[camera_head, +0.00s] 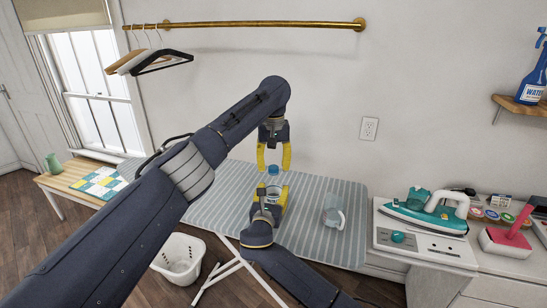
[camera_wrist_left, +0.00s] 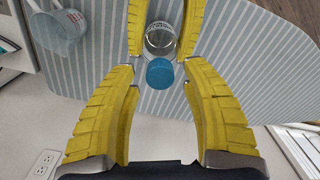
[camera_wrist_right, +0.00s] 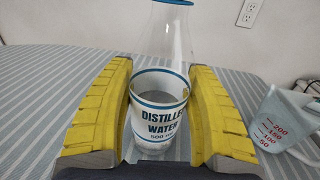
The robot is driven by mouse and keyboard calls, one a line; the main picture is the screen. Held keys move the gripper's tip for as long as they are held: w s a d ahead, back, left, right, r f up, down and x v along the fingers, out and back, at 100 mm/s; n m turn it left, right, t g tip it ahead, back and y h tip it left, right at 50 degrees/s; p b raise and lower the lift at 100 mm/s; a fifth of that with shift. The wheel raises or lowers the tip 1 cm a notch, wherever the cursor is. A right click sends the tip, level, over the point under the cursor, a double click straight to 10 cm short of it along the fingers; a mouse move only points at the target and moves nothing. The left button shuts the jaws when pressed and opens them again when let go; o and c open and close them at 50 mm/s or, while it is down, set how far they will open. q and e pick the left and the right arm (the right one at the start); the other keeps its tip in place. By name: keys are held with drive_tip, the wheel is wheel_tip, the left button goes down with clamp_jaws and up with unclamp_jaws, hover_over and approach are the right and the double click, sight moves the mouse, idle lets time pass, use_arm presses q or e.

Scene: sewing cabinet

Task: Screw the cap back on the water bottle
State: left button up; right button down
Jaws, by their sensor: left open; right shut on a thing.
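The clear bottle (camera_head: 273,187) stands upright on the striped ironing board. The right wrist view shows its "DISTILLED WATER" label (camera_wrist_right: 158,122). The blue cap (camera_head: 273,170) is at the bottle's top; I cannot tell how tightly it sits. My right gripper (camera_head: 270,193) is shut around the bottle's body from the front, one finger on each side. My left gripper (camera_head: 273,163) points down from above, open, with its fingers on either side of the cap (camera_wrist_left: 160,73) and a gap visible.
A clear measuring jug (camera_head: 333,212) stands on the ironing board (camera_head: 230,180) right of the bottle. A teal iron (camera_head: 428,212) is on the counter farther right. A white basket (camera_head: 180,258) is on the floor. The board left of the bottle is clear.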

use_arm(q)
drive_tip(key=shift+f, duration=0.45)
clamp_jaws()
idle(0.4)
